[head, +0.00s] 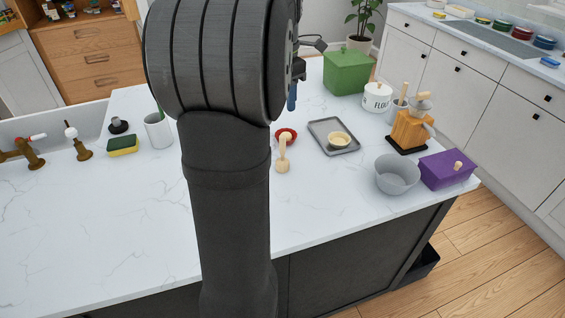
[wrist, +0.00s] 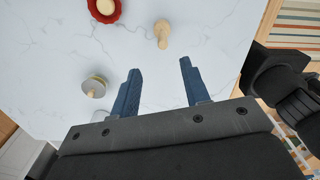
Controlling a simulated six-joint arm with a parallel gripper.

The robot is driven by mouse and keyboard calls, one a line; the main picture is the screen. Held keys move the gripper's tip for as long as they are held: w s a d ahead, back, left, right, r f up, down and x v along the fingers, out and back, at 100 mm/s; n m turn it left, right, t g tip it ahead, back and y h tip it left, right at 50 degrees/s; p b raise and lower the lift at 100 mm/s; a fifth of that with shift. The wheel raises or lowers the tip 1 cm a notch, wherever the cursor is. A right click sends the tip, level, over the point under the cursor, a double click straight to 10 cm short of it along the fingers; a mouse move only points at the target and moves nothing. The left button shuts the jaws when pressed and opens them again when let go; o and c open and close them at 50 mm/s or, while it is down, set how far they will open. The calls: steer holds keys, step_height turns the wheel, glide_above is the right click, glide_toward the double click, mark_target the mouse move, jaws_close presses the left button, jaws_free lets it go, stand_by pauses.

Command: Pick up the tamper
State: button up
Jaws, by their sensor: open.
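What looks like the tamper, a short piece with a round metal disc and a pale wooden handle (wrist: 94,87), is on the white marble counter in the wrist view. It lies left of my gripper's left finger, apart from it. In the head view I cannot make it out; my arm covers much of the counter. My gripper (wrist: 159,65) has two blue fingers, spread open with only bare counter showing between them. In the head view, a bit of blue finger (head: 292,97) shows beside my arm.
A wooden pestle-like piece (wrist: 162,34) stands beyond the fingers, near a red dish (wrist: 104,10). A grey tray (head: 318,130) holds a small bowl. A grey bowl (head: 397,175), purple box (head: 440,172) and green box (head: 346,75) stand right. The counter's front left is clear.

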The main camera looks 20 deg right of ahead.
steer(key=f, duration=1.1)
steer(key=shift+s+f, duration=0.15)
steer(key=shift+s, duration=0.25)
steer(key=shift+w+a+f, duration=0.1)
steer(key=shift+a+f, duration=0.1)
steer(key=shift+f, duration=1.1)
steer(key=shift+a+f, duration=0.2)
steer(key=shift+f, duration=1.1)
jaws_close()
